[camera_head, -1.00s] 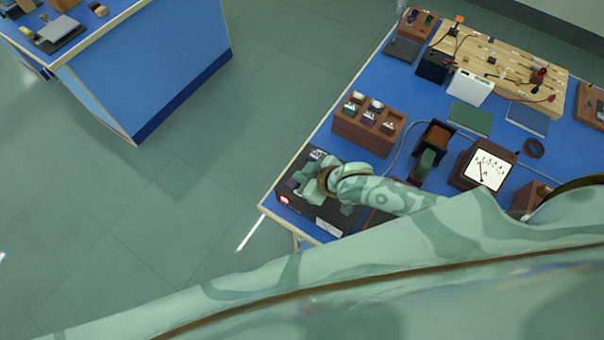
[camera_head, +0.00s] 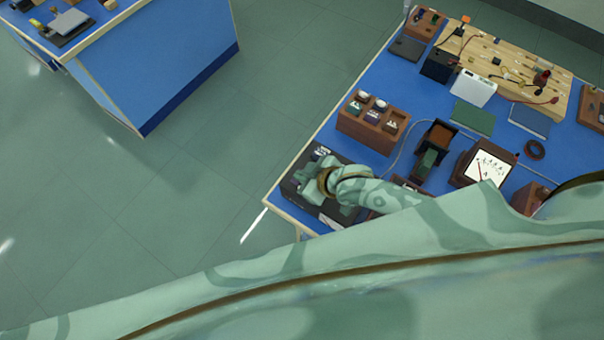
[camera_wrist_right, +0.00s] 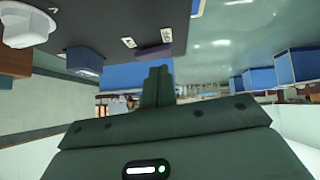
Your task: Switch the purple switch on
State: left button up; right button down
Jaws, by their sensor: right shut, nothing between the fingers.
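A black box (camera_head: 331,214) stands at the near left corner of the blue bench. My right gripper (camera_head: 308,187) is over it and hides much of its top. In the right wrist view my right gripper (camera_wrist_right: 158,82) is shut, fingers together and empty. A small dark purple switch (camera_wrist_right: 153,50) shows on the box's dark face just beyond the fingertips. I cannot tell whether they touch, or which way the switch is set. A second bluish-purple part (camera_wrist_right: 85,58) is farther left. My left gripper is not in view.
A brown block with several knobs (camera_head: 371,124) stands behind the box. A meter (camera_head: 484,167), a green book (camera_head: 472,117) and a wooden circuit board (camera_head: 500,66) are farther right. Another blue bench (camera_head: 150,70) is at upper left, across open floor.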

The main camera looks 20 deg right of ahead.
notch_tip(320, 180, up, 4)
jog(key=p, duration=0.3)
jog(key=shift+s+a+p, duration=0.15)
jog(key=shift+p, duration=0.15)
jog(key=v, duration=0.9)
jog(key=shift+s+f+p, duration=0.2)
jog(key=shift+s+p, duration=0.2)
jog(key=shift+s, duration=0.05)
